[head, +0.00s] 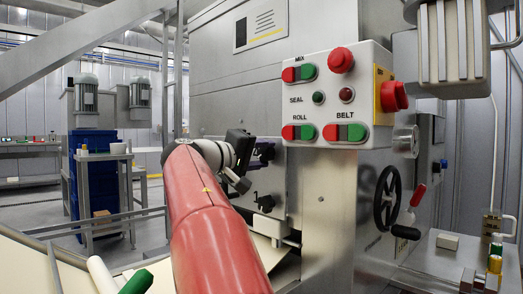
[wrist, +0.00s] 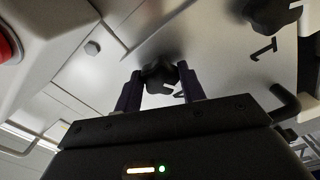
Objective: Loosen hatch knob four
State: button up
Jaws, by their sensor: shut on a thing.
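The hatch (wrist: 215,55) is a smooth grey metal panel with dark lobed knobs. In the wrist view one black knob (wrist: 159,73) sits between the two fingers of my gripper (wrist: 160,88), which is shut on it. A numeral beside this knob is partly hidden by a finger, so I cannot read it fully. In the head view my gripper (head: 258,153) reaches the upper part of the hatch, and my wrist and fingers largely cover the held knob. Another black knob (head: 266,203), marked 1, is lower on the hatch; it also shows in the wrist view (wrist: 268,12).
A control box (head: 333,95) with red and green buttons juts out above and right of my gripper. A black handwheel (head: 387,198) stands farther right. A dark bent handle (wrist: 286,101) is near the hatch in the wrist view. A pale belt (head: 25,270) is at lower left.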

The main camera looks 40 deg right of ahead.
jog(key=n+p, duration=0.1)
jog(key=n, duration=0.1)
jog(key=n+p, duration=0.2)
jog(key=n, duration=0.1)
jog(key=shift+r+n, duration=0.2)
jog(key=shift+n, duration=0.1)
jog(key=shift+f+n+p, duration=0.1)
jog(key=shift+n+p, duration=1.55)
jog(key=shift+n, duration=0.55)
jog(key=o, duration=1)
jog(key=shift+c, duration=0.2)
jog(key=a, duration=0.7)
jog(key=shift+s+a, duration=0.25)
jog(key=shift+a, duration=0.15)
jog(key=shift+s, duration=0.1)
